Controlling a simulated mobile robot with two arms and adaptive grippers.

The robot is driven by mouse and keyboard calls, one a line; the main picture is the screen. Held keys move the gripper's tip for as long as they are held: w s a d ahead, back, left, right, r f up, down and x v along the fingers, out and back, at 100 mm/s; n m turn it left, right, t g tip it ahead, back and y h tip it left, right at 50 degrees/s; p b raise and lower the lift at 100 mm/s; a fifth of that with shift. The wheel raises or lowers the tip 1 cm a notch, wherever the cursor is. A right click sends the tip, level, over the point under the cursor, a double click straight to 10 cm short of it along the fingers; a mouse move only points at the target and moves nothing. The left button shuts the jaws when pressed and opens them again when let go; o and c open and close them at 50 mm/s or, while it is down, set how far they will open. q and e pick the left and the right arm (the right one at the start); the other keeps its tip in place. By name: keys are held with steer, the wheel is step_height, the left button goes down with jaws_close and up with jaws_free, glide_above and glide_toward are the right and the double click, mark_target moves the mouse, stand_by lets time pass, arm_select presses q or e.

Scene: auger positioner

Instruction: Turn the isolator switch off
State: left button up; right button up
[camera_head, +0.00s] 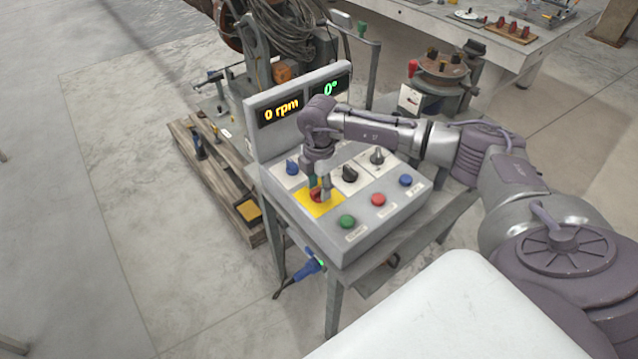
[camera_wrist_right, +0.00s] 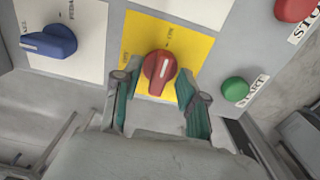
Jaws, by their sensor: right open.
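The isolator switch is a red rotary knob (camera_wrist_right: 157,72) with a white line, on a yellow plate (camera_wrist_right: 190,45) of the grey control box (camera_head: 335,240). In the head view the red knob (camera_head: 316,195) is partly hidden by my right gripper (camera_head: 320,192). In the right wrist view my right gripper (camera_wrist_right: 155,95) is open, with its two green-padded fingers apart and the knob showing between and just beyond their tips. I cannot tell whether a finger touches it. The left gripper is not in view.
A blue knob (camera_head: 292,168), black knob (camera_head: 348,174) and grey knob (camera_head: 377,156) sit near the red one. Green (camera_head: 347,221), red (camera_head: 378,199) and blue (camera_head: 405,180) buttons line the front. Displays (camera_head: 282,112) reading 0 rpm and 0° stand behind. A wooden pallet (camera_head: 215,185) lies left.

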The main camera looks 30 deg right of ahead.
jaws_close()
